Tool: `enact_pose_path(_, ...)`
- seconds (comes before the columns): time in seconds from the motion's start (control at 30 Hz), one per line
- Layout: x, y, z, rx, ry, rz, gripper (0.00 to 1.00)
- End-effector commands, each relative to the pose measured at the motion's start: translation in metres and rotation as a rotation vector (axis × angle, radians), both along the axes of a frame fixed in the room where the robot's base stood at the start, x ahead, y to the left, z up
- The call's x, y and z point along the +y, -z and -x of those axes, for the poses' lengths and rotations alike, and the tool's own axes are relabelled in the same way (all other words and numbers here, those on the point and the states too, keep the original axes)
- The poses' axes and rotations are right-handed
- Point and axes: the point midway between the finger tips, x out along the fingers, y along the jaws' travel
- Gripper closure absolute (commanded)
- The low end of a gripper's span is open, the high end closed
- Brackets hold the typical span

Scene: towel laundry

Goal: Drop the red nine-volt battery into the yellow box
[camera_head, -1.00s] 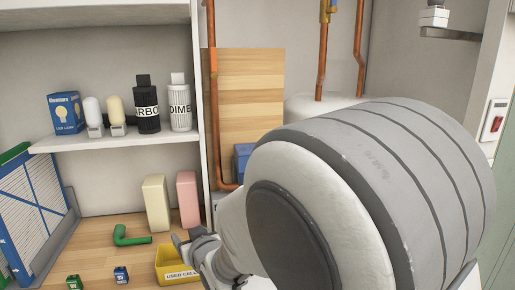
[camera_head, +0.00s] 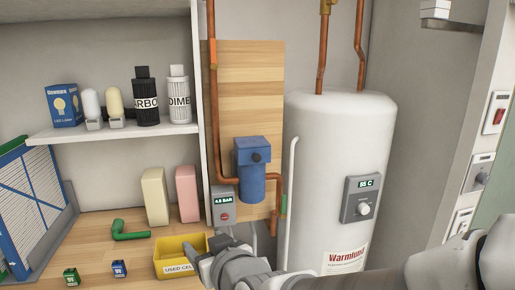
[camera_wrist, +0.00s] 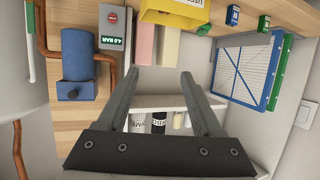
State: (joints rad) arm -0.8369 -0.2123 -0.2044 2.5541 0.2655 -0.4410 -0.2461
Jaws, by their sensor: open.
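The yellow box (camera_head: 171,267), labelled as a used-cell box, stands on the wooden bench in the head view. Its front wall also shows at the top of the wrist view (camera_wrist: 172,17). My gripper (camera_head: 203,252) is beside the box's right end in the head view, partly overlapping it. In the wrist view my gripper (camera_wrist: 158,73) has its two fingers spread, with nothing between them. I see no red nine-volt battery in any view. Part of the box's inside is hidden. A green battery (camera_head: 71,276) and a blue battery (camera_head: 119,268) stand left of the box.
A green bent pipe (camera_head: 130,231) lies behind the batteries. Cream (camera_head: 155,196) and pink (camera_head: 187,194) blocks stand behind the box. A shelf (camera_head: 110,133) with bulbs and bottles hangs above. A blue filter housing (camera_head: 251,168) and a white water heater (camera_head: 338,150) stand right.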

Motion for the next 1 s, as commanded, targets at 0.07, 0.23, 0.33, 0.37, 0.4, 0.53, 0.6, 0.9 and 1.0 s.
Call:
enact_pose_path(0.07,-0.002,0.001,0.004,-0.003,0.000,-0.004,0.33)
enact_pose_path(0.23,-0.005,-0.003,0.011,-0.001,-0.005,-0.002,0.33)
enact_pose_path(0.33,-0.006,-0.004,0.013,-0.001,-0.007,-0.002,0.33)
enact_pose_path(0.37,-0.006,-0.004,0.013,-0.001,-0.007,-0.002,0.33)
enact_pose_path(0.4,-0.006,-0.005,0.013,-0.001,-0.007,-0.002,0.33)
enact_pose_path(0.53,-0.006,-0.005,0.014,-0.001,-0.007,-0.001,0.33)
enact_pose_path(0.6,-0.006,-0.005,0.013,0.000,-0.007,0.000,0.33)
enact_pose_path(0.9,-0.053,-0.029,0.018,0.136,0.048,0.024,0.33)
enact_pose_path(1.0,-0.086,-0.039,0.028,0.231,0.096,0.051,0.33)
